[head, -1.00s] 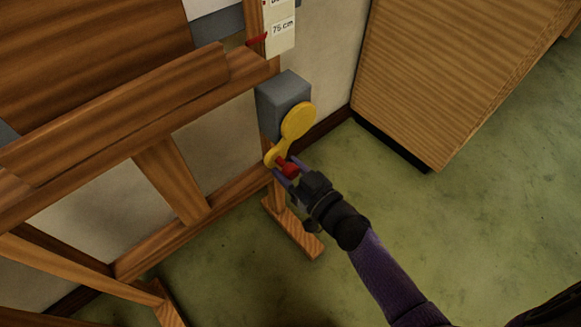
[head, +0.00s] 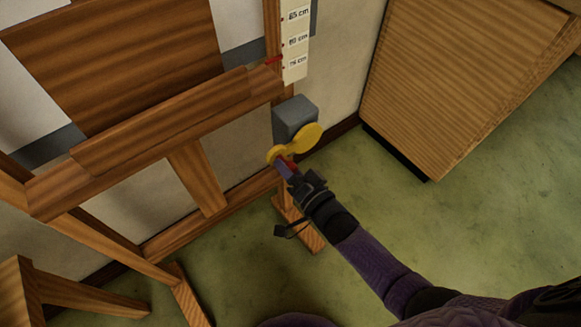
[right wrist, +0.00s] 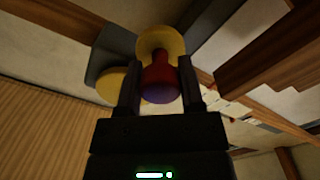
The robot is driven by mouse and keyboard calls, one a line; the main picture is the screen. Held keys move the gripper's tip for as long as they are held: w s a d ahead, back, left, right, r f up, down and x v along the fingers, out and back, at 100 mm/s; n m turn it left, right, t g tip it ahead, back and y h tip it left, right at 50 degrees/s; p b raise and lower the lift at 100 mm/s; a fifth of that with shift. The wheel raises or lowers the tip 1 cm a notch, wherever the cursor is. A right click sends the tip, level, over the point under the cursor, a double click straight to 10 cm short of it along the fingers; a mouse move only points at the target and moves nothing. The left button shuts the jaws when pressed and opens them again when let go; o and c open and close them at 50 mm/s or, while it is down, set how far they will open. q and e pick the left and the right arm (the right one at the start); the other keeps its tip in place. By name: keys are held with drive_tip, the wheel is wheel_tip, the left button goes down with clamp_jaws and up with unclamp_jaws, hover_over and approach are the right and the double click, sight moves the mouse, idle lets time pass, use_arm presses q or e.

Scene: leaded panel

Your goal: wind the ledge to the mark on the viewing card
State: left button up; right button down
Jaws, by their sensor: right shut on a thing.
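The wooden ledge (head: 160,122) runs across the easel-like frame at the left of the head view. A red pointer (head: 274,60) sits by the 75 cm label of the white scale (head: 297,45). Below it, a grey box (head: 294,115) bears a yellow crank (head: 306,138) with a red knob (head: 291,163). My right gripper (head: 286,168) is shut on the knob, at the crank's lower-left end. The right wrist view shows the knob (right wrist: 158,78) between the two fingers. No viewing card can be made out. My left gripper is out of view.
A wooden cabinet (head: 455,75) stands at the right, apart from the crank. The easel's foot (head: 300,229) and slanting legs stand on the green floor (head: 430,240). A wooden piece (head: 22,290) is at the lower left. Floor between the easel and cabinet is clear.

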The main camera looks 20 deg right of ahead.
wheel_tip(320, 180, up, 2)
drive_tip(key=shift+w+d+r+m+p, duration=0.1)
drive_tip(key=shift+m+p, duration=0.25)
drive_tip(key=shift+m, duration=0.2)
drive_tip(key=shift+d+r+m+p, duration=0.1)
drive_tip(key=shift+m+p, duration=0.25)
drive_tip(key=shift+m, duration=0.2)
drive_tip(key=shift+w+d+r+m+p, duration=0.15)
drive_tip(key=shift+r+m+p, duration=0.3)
drive_tip(key=shift+m, duration=0.35)
drive_tip(key=shift+d+r+m, duration=0.1)
drive_tip(key=shift+r+m, duration=0.1)
drive_tip(key=shift+m, duration=0.1)
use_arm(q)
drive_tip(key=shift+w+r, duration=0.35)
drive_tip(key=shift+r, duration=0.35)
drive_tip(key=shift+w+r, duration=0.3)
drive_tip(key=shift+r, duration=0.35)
use_arm(e)
drive_tip(key=shift+r, duration=0.1)
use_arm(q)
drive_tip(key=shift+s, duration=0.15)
use_arm(e)
drive_tip(key=c, duration=0.5)
unclamp_jaws()
drive_tip(key=o, duration=0.3)
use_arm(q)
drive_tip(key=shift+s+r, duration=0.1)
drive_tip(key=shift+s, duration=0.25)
